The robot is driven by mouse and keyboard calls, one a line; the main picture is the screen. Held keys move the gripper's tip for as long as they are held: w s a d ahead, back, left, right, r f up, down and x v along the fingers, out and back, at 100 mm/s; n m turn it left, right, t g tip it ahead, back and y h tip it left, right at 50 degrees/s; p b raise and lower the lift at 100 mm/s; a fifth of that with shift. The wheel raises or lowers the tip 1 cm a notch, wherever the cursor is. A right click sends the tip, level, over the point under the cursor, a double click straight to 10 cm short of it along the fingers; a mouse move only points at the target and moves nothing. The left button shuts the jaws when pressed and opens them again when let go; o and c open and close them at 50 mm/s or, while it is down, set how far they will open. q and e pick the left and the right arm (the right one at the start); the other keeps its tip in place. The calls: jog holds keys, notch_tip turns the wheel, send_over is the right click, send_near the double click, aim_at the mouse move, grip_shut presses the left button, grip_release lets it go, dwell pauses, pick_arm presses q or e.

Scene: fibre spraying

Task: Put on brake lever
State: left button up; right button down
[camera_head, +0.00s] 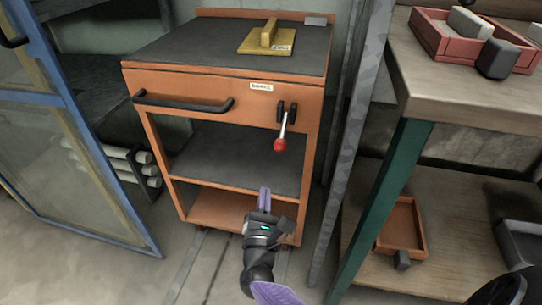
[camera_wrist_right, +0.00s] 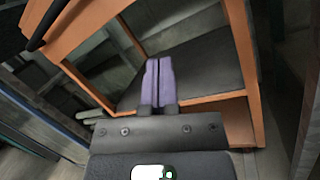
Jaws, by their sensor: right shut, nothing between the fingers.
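The brake lever (camera_head: 282,133) is a thin metal rod with a red knob (camera_head: 280,144) at its lower end. It hangs from a black bracket (camera_head: 287,110) on the front right of the orange service cart (camera_head: 190,86). My right gripper (camera_head: 264,192) is below the knob, in front of the cart's lower shelf, apart from the lever. Its purple fingers are together and empty; they also show in the right wrist view (camera_wrist_right: 159,75). The lever is not visible in the wrist view. My left gripper is not in view.
A workbench with a green leg (camera_head: 380,200) stands to the right, holding a red tray (camera_head: 430,36). A blue-framed door (camera_head: 70,110) is at left. Floor is clear before the cart.

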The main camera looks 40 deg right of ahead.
aim_at(283, 131)
jog(key=shift+r, duration=0.1)
jog(key=b+x, duration=0.3)
jog(key=x, duration=0.7)
pick_arm(q)
jog(key=p, duration=0.3)
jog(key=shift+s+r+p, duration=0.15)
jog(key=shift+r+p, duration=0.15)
jog(key=shift+p, duration=0.05)
pick_arm(e)
jog(key=s+r, duration=0.2)
jog(key=r, duration=0.1)
jog(key=shift+s, duration=0.4)
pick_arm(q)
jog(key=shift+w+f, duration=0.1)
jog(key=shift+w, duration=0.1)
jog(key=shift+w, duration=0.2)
